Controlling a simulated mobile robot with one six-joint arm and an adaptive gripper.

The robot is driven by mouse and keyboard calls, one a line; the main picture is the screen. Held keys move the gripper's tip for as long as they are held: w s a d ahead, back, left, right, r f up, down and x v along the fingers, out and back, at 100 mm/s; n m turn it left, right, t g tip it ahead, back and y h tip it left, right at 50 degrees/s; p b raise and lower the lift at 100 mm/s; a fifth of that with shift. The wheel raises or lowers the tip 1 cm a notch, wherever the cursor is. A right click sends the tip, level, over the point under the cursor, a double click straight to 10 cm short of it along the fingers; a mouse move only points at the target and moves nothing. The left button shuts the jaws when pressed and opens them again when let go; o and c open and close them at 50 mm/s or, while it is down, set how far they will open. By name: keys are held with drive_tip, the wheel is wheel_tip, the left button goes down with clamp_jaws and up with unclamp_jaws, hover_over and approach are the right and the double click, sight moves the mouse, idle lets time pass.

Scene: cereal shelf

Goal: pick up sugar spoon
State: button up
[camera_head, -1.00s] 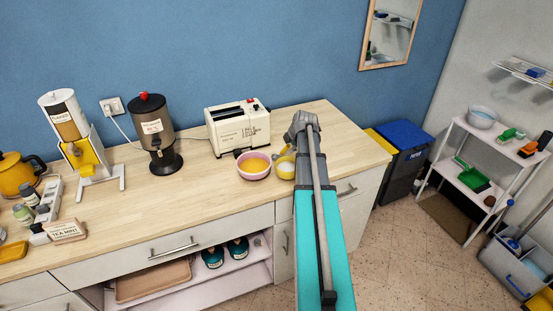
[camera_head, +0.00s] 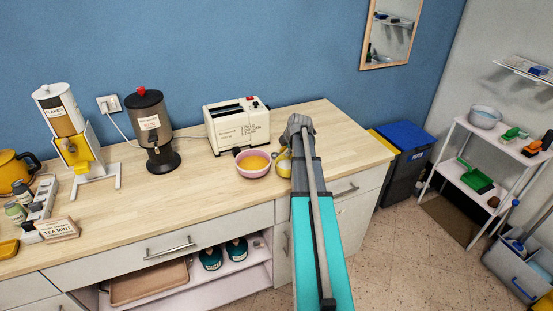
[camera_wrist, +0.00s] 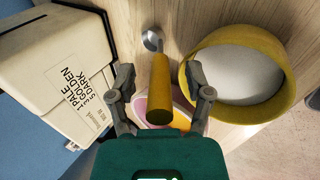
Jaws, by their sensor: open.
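The sugar spoon (camera_wrist: 158,90) has a yellow handle and a small metal scoop. In the wrist view its scoop points away from me and the thick handle end faces the camera. My gripper (camera_wrist: 166,84) is open, with one finger on each side of the handle and a visible gap to each. The yellow bowl (camera_wrist: 284,88) of white sugar is just right of the spoon. In the head view my arm mostly hides this bowl (camera_head: 283,165), and the spoon and fingers cannot be made out.
A cream toaster (camera_head: 238,127) stands left of the spoon in the wrist view (camera_wrist: 60,75). A pink bowl (camera_head: 253,173) with orange contents is close by, partly under my gripper in the wrist view. Bare wooden counter (camera_head: 345,140) lies to the right.

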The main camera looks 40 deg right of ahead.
idle(0.5)
clamp_jaws()
